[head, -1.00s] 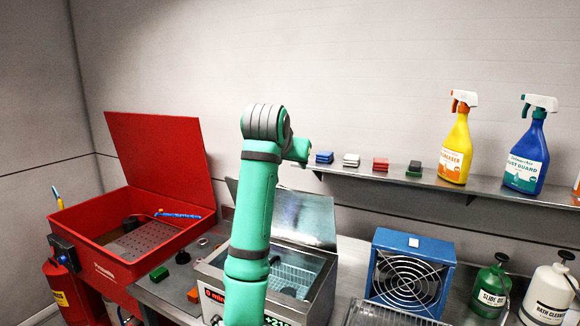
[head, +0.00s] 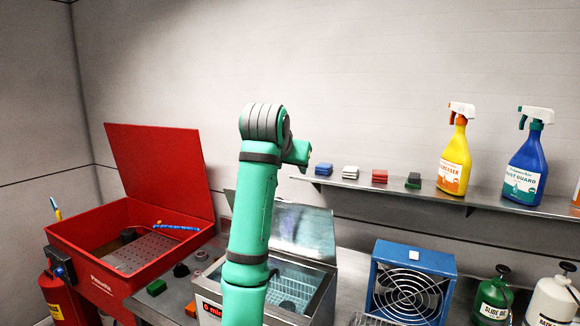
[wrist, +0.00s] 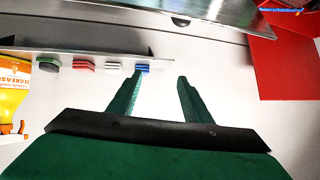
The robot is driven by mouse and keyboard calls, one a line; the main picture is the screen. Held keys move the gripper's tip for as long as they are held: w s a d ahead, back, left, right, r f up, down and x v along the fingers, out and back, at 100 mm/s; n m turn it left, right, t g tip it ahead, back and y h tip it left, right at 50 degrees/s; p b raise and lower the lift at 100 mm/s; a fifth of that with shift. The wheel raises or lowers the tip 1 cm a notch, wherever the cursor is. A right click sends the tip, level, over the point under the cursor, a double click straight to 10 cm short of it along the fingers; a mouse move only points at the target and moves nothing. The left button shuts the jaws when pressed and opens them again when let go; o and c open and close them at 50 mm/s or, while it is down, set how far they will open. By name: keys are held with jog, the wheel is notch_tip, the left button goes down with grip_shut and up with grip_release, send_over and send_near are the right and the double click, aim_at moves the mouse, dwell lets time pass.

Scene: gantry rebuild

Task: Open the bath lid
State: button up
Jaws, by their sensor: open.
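The bath (head: 322,305) is a steel box with a display on its front, on the bench behind my green arm. Its steel lid (head: 305,232) stands raised, tilted back at the rear edge, and the wire basket inside (head: 290,290) shows. My arm hides part of the bath and lid. In the wrist view my gripper (wrist: 158,80) is open and empty, with its two green fingers apart against the pale wall. A steel surface, perhaps the lid, shows at the top of that view. In the head view the gripper's fingers are hidden behind the arm.
A red washer (head: 130,255) with its lid up stands left. A blue fan (head: 410,282) stands right of the bath, with bottles (head: 492,298) beyond. A wall shelf (head: 400,189) holds several coloured blocks and spray bottles. The wall above is clear.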

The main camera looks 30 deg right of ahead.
jog(key=v, duration=1.1)
jog(key=shift+w+f, duration=0.1)
jog(key=shift+w, duration=0.1)
